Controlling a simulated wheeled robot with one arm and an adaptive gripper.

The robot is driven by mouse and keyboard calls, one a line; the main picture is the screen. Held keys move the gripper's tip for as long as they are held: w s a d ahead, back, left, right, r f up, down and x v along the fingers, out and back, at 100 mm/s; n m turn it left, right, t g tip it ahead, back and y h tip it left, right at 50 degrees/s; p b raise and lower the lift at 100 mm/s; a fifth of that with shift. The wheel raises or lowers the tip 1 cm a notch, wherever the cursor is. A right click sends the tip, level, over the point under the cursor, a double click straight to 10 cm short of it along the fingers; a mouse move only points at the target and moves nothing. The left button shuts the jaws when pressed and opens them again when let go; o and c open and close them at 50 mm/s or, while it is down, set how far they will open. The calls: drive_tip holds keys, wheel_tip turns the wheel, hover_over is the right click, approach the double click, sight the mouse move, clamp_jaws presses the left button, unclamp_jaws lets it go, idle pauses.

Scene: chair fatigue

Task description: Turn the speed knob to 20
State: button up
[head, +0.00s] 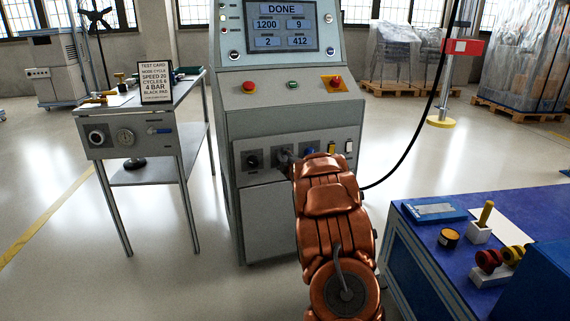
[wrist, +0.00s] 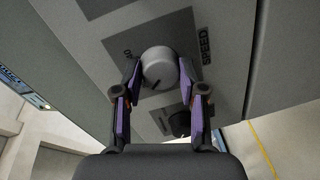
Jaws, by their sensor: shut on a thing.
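In the wrist view the round grey speed knob (wrist: 158,66) sits on a dark plate with the word SPEED beside it. My gripper (wrist: 160,72) has one purple-padded finger on each side of the knob and is shut on it. A dark pointer mark shows on the knob near its lower edge in that view; the scale figures are too small to read surely. In the head view my gripper (head: 286,158) is at the control panel (head: 270,144) of the grey machine, and my arm partly hides the knob there.
A second, dark knob (wrist: 180,123) is close below in the wrist view. The machine's screen (head: 282,26) reads DONE, 1200, 2 and 412. A test card (head: 155,82) says SPEED 20. A blue bench (head: 408,235) stands at right, a grey table (head: 190,135) at left.

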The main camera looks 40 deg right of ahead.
drive_tip(key=shift+r, duration=0.1)
idle(0.3)
drive_tip(key=o, duration=1.1)
drive_tip(key=shift+o, duration=0.2)
drive_tip(key=shift+s+a, duration=0.1)
drive_tip(key=f+v, duration=0.1)
drive_tip(key=v, duration=1)
drive_tip(key=shift+s+a+r, duration=0.2)
drive_tip(key=shift+s+r, duration=0.1)
drive_tip(key=shift+r, duration=0.2)
